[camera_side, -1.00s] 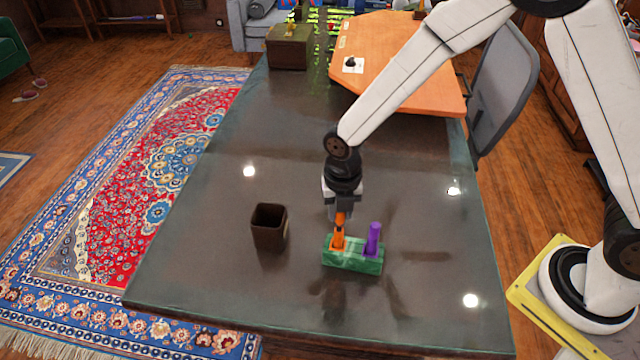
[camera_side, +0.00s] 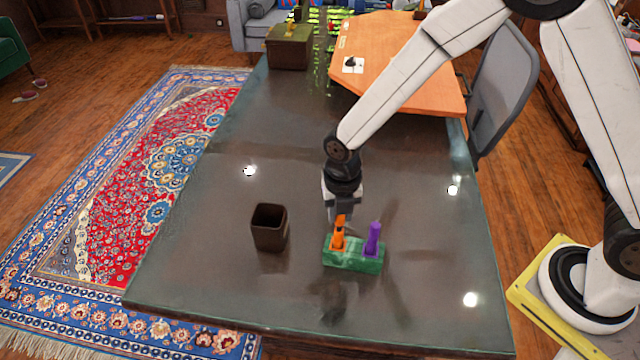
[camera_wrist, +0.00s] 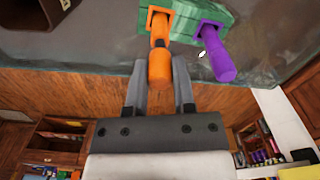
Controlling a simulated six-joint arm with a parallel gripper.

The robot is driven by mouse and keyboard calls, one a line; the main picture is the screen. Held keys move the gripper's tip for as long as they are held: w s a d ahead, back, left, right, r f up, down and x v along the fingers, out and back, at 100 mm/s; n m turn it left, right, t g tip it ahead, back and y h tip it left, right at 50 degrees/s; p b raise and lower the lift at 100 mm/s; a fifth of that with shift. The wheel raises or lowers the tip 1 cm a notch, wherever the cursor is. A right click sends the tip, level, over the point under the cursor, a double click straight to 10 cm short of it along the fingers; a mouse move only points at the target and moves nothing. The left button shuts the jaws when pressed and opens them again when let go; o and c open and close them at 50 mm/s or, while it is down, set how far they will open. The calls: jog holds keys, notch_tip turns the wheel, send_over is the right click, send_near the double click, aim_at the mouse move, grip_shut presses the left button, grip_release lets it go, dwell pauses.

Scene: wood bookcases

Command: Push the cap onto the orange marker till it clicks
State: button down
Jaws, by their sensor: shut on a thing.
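The orange marker (camera_side: 338,243) stands upright in the left hole of a green block (camera_side: 353,262). Its orange cap (camera_wrist: 160,68) is at its top end, between the two fingers of my gripper (camera_wrist: 159,64). My gripper (camera_side: 341,213) points down over the marker and is shut on the cap. In the wrist view the cap is in line with the marker body (camera_wrist: 157,22). A thin dark band shows where they meet; I cannot tell if it is a gap.
A purple marker (camera_side: 373,239) stands in the block's right hole, close beside my gripper. A dark brown open cup (camera_side: 269,229) stands to the left. The dark table top (camera_side: 210,270) is clear around them. A brown box (camera_side: 289,50) sits at the far end.

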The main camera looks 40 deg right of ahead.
jog(key=shift+f, duration=1.15)
dwell(0.5)
grip_release()
dwell(0.5)
jog(key=shift+r, duration=0.1)
jog(key=shift+r, duration=3.4)
